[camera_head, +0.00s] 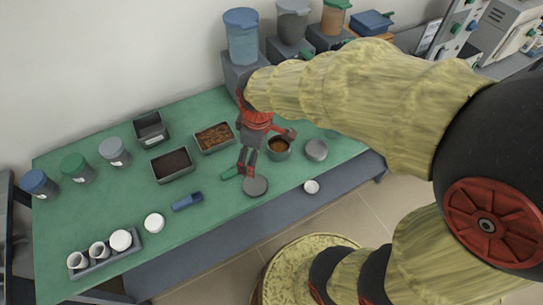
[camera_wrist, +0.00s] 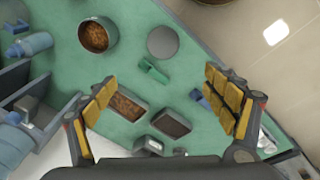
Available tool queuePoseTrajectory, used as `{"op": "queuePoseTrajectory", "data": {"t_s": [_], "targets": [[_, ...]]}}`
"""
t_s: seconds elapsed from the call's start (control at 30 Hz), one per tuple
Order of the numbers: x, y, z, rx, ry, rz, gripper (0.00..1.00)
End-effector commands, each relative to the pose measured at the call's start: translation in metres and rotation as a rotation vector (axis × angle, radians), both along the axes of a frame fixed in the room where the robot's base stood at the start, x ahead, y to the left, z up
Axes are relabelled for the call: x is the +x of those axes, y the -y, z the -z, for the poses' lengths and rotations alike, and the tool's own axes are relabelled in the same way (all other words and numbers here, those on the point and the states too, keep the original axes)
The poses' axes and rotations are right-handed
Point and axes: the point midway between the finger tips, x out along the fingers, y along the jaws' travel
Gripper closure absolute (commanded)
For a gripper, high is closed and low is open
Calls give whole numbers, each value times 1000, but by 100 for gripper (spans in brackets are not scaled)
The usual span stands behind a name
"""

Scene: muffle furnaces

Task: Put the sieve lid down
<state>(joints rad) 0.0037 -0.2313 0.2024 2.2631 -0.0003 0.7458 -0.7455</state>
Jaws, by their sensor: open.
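A flat grey disc (camera_head: 255,187), which looks like the sieve lid, lies flat on the green tabletop near its front edge. It also shows in the wrist view (camera_wrist: 162,42), apart from both fingers. My gripper (camera_head: 267,154) is above the table, behind the disc; its fingers are spread wide with nothing between them, as the wrist view (camera_wrist: 160,84) shows. A round grey container with brown contents (camera_head: 278,148) stands right of the disc; it is also in the wrist view (camera_wrist: 95,36). Another round grey piece (camera_head: 316,150) sits further right.
A green scoop (camera_head: 229,173) lies close left of the disc, and a blue scoop (camera_head: 187,202) further left. Two filled trays (camera_head: 172,165) (camera_head: 214,138) stand behind. Free green table (camera_head: 100,215) shows at left.

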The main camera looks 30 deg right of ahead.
Motion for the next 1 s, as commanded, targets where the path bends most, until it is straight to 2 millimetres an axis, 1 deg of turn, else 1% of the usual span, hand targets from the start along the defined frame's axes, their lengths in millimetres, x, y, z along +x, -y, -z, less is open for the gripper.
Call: {"op": "queuePoseTrajectory", "data": {"t_s": [0.03,0.1,0.2,0.3,0.4,0.5,0.6,1.0], "targets": [[-9,0,-22,13,45,67,15],[-24,-1,-46,37,93,174,15],[-46,-1,-76,80,161,324,15],[-70,-1,-100,130,222,461,15],[-89,-1,-116,177,268,572,15],[-103,-1,-125,213,297,649,15],[-110,-1,-129,233,312,692,15],[-112,-1,-130,240,315,707,15]]}}
